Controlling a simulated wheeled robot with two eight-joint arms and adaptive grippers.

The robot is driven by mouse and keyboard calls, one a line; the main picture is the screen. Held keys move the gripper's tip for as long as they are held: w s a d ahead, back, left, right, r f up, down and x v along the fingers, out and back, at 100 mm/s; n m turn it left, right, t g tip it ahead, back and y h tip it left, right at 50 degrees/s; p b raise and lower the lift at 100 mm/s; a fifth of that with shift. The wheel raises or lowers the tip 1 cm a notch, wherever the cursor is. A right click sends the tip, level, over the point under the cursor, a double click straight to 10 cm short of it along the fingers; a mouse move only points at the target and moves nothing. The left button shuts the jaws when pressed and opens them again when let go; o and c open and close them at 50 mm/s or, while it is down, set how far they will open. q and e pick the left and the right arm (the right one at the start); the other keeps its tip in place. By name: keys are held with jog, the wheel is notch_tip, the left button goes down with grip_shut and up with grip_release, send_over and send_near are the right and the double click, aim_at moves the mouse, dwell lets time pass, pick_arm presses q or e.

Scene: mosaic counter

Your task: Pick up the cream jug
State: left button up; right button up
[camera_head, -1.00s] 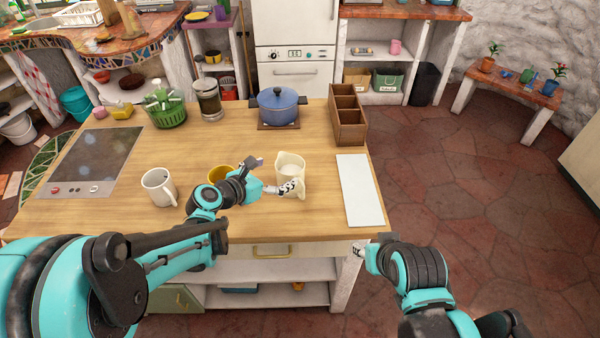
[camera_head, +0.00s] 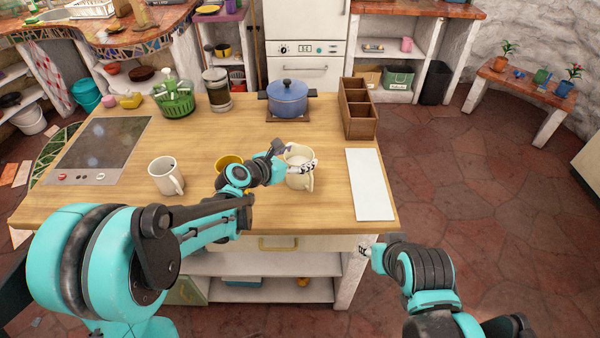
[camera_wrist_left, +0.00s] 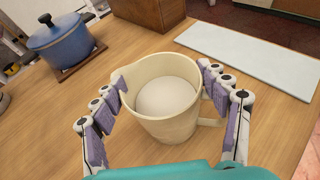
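The cream jug (camera_head: 300,181) stands upright on the wooden counter, with pale contents inside. In the left wrist view the jug (camera_wrist_left: 165,115) is between the two fingers, its handle toward the right. My left gripper (camera_head: 297,157) is around the jug near its rim, one finger on each side. Its purple-padded fingertips (camera_wrist_left: 162,82) lie against the jug's sides, and the gripper looks shut on it. The jug shows no clear gap above the counter. My right arm is at the lower right, beyond the counter's front edge; its gripper fingers cannot be made out.
A white mug (camera_head: 165,176) and a yellow cup (camera_head: 229,161) stand left of the jug, the cup partly behind my left arm. A white board (camera_head: 370,185) lies to the right. Behind are a blue pot (camera_head: 287,99) and a wooden divided box (camera_head: 358,122).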

pick_arm(q)
jog(key=shift+c, duration=1.3)
jog(key=shift+r, duration=0.25)
notch_tip(320, 180, up, 4)
jog(key=shift+f+p, duration=0.25)
jog(key=shift+p, duration=0.8)
jog(key=s+d+r+p, duration=0.4)
jog(key=s+d+r, duration=0.3)
jog(key=s, duration=0.1)
jog(key=shift+s+d, duration=0.3)
